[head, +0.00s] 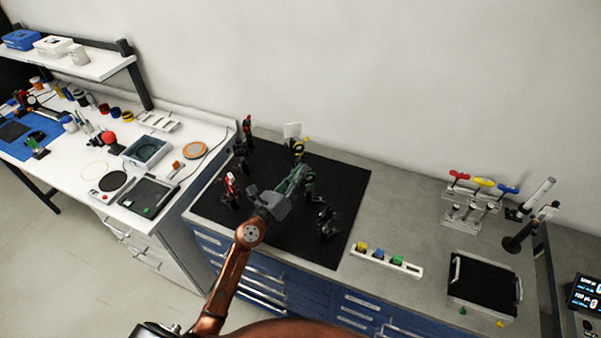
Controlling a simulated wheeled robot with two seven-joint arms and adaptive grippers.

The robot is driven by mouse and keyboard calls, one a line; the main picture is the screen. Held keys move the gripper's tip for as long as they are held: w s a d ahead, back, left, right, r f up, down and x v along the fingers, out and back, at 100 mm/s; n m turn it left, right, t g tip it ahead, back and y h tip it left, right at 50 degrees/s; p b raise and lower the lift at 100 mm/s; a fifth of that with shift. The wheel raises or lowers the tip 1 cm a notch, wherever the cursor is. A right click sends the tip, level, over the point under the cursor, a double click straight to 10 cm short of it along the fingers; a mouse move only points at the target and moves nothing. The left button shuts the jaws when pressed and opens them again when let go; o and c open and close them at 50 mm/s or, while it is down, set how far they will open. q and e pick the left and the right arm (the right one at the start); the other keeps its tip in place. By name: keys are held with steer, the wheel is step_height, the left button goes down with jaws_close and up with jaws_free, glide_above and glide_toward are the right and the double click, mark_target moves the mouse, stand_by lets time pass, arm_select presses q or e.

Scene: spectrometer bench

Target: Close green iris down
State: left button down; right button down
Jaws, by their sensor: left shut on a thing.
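My left gripper (299,181) reaches over the black breadboard mat (345,185) from the front. Its fingers are shut at a small dark optic mount with a greenish tint, which I take to be the green iris (308,178). The gripper covers much of it, so its lever and opening cannot be made out. My right gripper is not in view.
A white strip with coloured pieces (379,256) lies right of the mat. A black tray (482,284) is farther right.

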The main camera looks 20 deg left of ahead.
arm_select(q)
steer(key=c, duration=2)
jaws_free()
steer(key=shift+s, duration=0.1)
steer(key=v, duration=1.1)
steer(key=shift+s+a, duration=0.15)
steer(key=shift+s, duration=0.25)
